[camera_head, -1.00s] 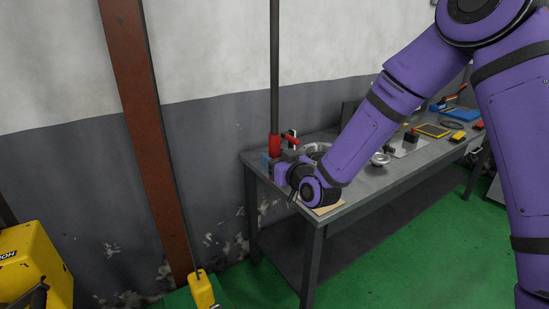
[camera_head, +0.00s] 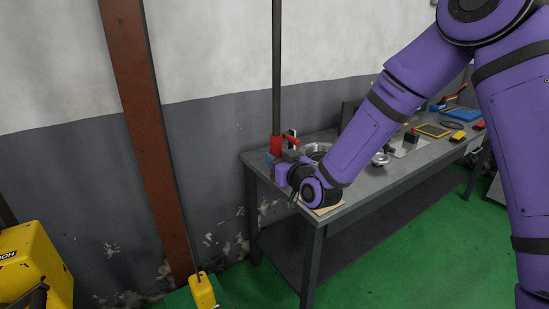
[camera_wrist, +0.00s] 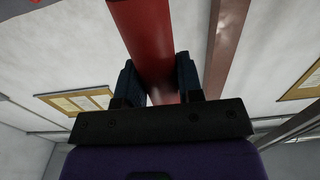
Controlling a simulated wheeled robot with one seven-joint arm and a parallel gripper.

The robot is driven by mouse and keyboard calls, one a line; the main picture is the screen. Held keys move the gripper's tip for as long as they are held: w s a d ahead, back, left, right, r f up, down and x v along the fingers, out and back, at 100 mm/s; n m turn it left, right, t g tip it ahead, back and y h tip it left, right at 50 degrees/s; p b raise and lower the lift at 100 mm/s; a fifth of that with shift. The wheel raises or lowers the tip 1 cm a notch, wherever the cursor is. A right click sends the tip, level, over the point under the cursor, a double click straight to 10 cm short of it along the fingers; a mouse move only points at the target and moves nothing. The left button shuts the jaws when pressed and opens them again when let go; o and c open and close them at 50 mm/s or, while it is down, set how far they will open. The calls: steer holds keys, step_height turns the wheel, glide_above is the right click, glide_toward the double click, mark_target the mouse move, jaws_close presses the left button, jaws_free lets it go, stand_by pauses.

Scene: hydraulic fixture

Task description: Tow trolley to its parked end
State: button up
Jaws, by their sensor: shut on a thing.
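My gripper (camera_head: 278,166) is at the near-left end of the workbench, at the lower part of a red fitting (camera_head: 277,148). A dark upright pole (camera_head: 276,70) rises from this fitting out of the top of the picture. In the wrist view my gripper's two dark fingers (camera_wrist: 160,82) are shut on the red fitting (camera_wrist: 142,35), one on each side. The fitting runs upward between them. No trolley can be clearly made out; whatever the pole joins above is out of view.
A rusty brown column (camera_head: 143,130) stands left. A yellow machine (camera_head: 38,265) is at lower left. Green floor (camera_head: 400,250) is open in front.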

steer(key=v, duration=0.7)
steer(key=o, duration=1)
steer(key=shift+o, duration=0.2)
